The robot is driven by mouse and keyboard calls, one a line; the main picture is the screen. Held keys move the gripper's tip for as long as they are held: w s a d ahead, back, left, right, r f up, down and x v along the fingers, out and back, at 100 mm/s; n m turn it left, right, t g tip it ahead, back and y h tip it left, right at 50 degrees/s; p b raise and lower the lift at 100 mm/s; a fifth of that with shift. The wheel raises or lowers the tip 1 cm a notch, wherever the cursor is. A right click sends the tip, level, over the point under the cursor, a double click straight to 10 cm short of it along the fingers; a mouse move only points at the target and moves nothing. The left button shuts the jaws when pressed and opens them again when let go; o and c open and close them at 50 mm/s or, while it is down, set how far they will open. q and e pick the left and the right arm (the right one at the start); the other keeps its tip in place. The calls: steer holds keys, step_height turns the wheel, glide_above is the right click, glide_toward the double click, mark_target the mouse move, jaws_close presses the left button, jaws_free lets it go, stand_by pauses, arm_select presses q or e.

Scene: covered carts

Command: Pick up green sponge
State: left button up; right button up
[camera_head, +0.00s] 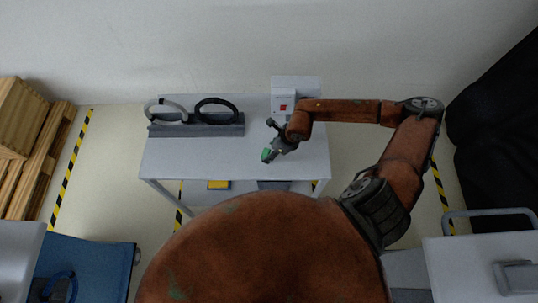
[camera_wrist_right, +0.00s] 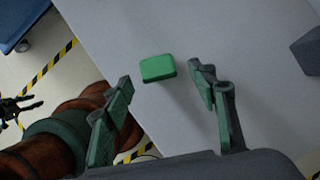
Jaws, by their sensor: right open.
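The green sponge (camera_wrist_right: 158,68) is a small rounded block lying flat on a pale cart top. In the right wrist view it lies between and a little beyond the tips of my right gripper (camera_wrist_right: 161,76). The fingers are apart, with green inner pads, and do not visibly touch it. A dark clawed shape at the wrist view's left edge may be my left gripper.
A grey rack (camera_head: 197,130) with a white ring and a black ring stands at the cart's back left. A white box with a red button (camera_head: 284,107) stands behind my right gripper. Pallets are at left. The cart's front left top is clear.

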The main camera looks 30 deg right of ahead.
mark_target(268, 153)
steer(key=x, duration=0.3)
steer(key=shift+w+a+f+p, duration=0.15)
steer(key=shift+a+f+p, duration=0.05)
steer(key=shift+p, duration=0.15)
steer(key=shift+w+a+f, duration=0.1)
steer(key=shift+w+f, duration=0.05)
steer(key=shift+f, duration=0.25)
steer(key=c, duration=1)
